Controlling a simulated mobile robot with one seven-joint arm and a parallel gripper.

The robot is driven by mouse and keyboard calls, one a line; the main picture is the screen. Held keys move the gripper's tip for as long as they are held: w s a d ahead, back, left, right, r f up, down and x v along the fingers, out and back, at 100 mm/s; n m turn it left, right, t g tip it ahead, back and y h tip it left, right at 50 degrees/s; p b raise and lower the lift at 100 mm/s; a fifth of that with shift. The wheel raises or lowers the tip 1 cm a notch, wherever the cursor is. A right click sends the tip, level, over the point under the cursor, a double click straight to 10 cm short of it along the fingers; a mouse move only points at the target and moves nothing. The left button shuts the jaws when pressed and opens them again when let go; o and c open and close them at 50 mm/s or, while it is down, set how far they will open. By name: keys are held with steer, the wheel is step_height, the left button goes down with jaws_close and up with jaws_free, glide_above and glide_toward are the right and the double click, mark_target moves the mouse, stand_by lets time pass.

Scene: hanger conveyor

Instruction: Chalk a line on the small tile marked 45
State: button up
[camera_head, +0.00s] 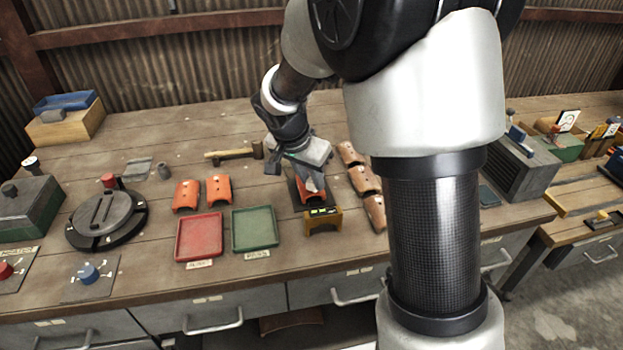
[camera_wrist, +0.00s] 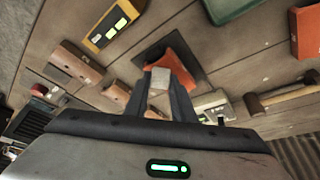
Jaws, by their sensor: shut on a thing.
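My gripper (camera_head: 313,180) hangs low over the middle of the bench. In the wrist view my gripper (camera_wrist: 168,92) is shut on a pale chalk piece (camera_wrist: 160,79). Under it is an orange tile (camera_wrist: 183,62), partly hidden by the fingers. This tile (camera_head: 304,196) lies behind a yellow-brown block with a lit display (camera_head: 323,218). I cannot tell whether the chalk touches the tile. Two orange tiles (camera_head: 187,195) (camera_head: 218,189) lie left, and several brownish tiles (camera_head: 363,180) lie in a row right. No 45 is readable on any tile.
A red tray (camera_head: 180,252) and a green tray (camera_head: 236,244) lie in front left of my gripper. A hammer (camera_head: 230,155) lies behind. A round turntable (camera_head: 80,228) stands at left, and a grey ribbed box (camera_head: 520,168) at right. The back middle of the bench is mostly clear.

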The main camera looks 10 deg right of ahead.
steer(key=shift+w+f, duration=0.1)
steer(key=shift+w, duration=0.35)
steer(key=shift+s+f+b, duration=0.1)
steer(key=shift+s+b, duration=0.5)
steer(key=shift+s, duration=0.25)
step_height(320, 180, up, 7)
steer(key=p, duration=0.4)
stand_by(0.5)
